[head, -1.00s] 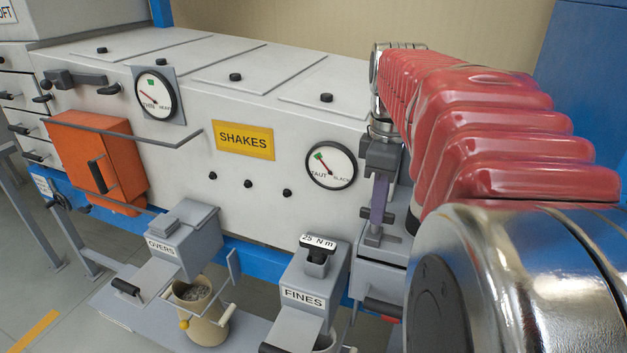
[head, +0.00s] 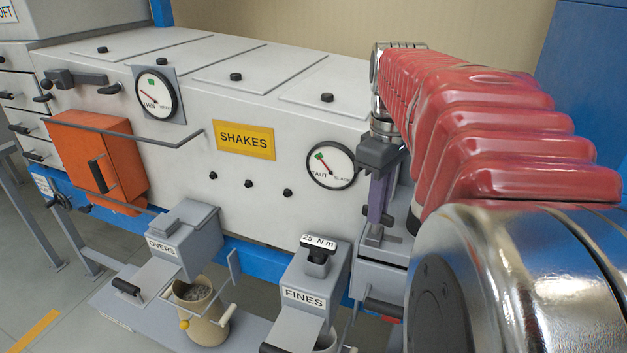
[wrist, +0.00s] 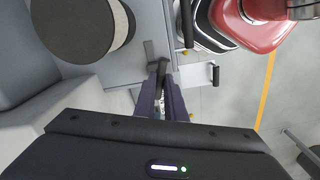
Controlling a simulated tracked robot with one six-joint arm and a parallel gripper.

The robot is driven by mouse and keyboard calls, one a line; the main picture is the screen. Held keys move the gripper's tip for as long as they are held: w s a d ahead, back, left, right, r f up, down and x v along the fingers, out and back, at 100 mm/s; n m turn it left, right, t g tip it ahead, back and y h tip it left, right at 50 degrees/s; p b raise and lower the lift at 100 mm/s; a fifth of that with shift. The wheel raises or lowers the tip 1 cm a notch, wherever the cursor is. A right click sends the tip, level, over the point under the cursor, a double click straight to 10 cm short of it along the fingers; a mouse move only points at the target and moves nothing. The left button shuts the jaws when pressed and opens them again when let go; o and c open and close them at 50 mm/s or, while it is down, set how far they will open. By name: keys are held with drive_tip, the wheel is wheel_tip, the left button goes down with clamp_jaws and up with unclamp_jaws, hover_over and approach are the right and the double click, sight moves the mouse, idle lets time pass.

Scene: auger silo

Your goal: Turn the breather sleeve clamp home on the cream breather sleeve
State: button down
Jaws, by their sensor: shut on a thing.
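My gripper (head: 377,222) points down at the right of the head view, beside the SHAKES housing. Its purple fingers also show in the wrist view (wrist: 161,78), shut on a small dark grey lever (wrist: 149,50), which I take to be the clamp's handle. The lever stands over a grey surface. A round dark-topped piece with a pale side (wrist: 85,25) lies up and left of the fingers in the wrist view. I cannot tell whether it is the cream breather sleeve. The clamp band is not clearly seen.
The pale housing (head: 285,120) with two dials stands behind my gripper. The grey FINES chute (head: 310,285) with a 25 N m tag (head: 318,242) is left of it. The OVERS chute (head: 187,238) and a cream bucket (head: 208,328) are farther left.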

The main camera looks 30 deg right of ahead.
drive_tip(key=m, duration=0.7)
drive_tip(key=shift+s+f, duration=0.1)
drive_tip(key=shift+s, duration=0.1)
drive_tip(key=m, duration=0.7)
idle(0.3)
drive_tip(key=c, duration=1.8)
unclamp_jaws()
drive_tip(key=shift+w+r, duration=0.1)
drive_tip(key=shift+r, duration=0.1)
wheel_tip(320, 180, up, 13)
drive_tip(key=shift+r, duration=0.2)
